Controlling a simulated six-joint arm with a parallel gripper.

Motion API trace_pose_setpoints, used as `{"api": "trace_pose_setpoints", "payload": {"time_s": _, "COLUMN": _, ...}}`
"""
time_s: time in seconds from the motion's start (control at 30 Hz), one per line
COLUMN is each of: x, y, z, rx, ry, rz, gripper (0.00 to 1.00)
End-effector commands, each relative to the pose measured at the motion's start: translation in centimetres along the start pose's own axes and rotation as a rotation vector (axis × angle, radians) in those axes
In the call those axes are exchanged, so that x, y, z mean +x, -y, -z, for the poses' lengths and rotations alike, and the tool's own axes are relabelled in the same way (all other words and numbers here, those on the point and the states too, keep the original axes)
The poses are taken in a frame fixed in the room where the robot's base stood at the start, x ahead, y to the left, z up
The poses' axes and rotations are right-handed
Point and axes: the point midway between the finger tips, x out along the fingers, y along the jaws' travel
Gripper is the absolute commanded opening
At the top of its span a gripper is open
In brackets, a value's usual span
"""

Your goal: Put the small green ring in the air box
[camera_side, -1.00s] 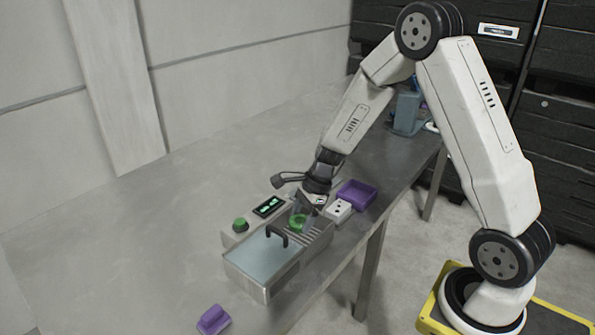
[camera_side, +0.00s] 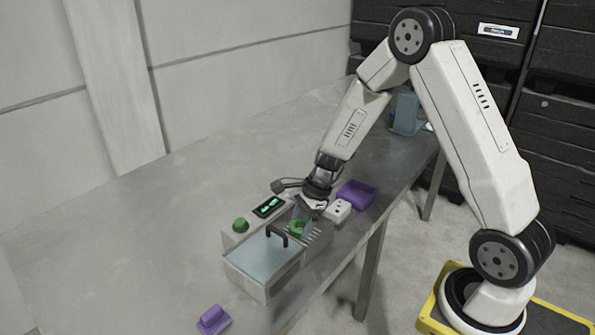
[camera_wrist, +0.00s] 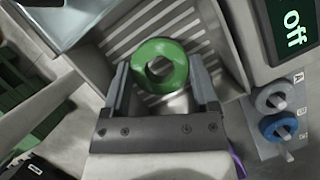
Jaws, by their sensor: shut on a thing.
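The small green ring (camera_side: 297,229) is between the fingers of my gripper (camera_side: 304,218), which is shut on it. In the wrist view the ring (camera_wrist: 152,84) lies flat to the camera between the two grey fingertips (camera_wrist: 160,64). Ring and fingers are within the slotted compartment (camera_side: 313,237) at the right end of the grey washer, which seems to be the air box. The wrist view shows its slotted, ribbed surface (camera_wrist: 121,46) behind the ring. I cannot tell whether the ring touches the bottom.
A green button (camera_side: 240,225) and a display (camera_wrist: 291,20) reading "off" stand behind. Grey (camera_wrist: 273,98) and blue (camera_wrist: 277,126) rings sit on pegs nearby. A purple tray (camera_side: 357,193) is to the right.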

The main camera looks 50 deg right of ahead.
Motion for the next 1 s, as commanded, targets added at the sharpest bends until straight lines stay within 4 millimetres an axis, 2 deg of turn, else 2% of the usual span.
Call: {"api": "trace_pose_setpoints", "payload": {"time_s": 1.0, "x": 1.3, "y": 0.0, "z": 0.5, "rx": 0.000, "ry": 0.001, "rz": -0.001, "gripper": 0.20}}
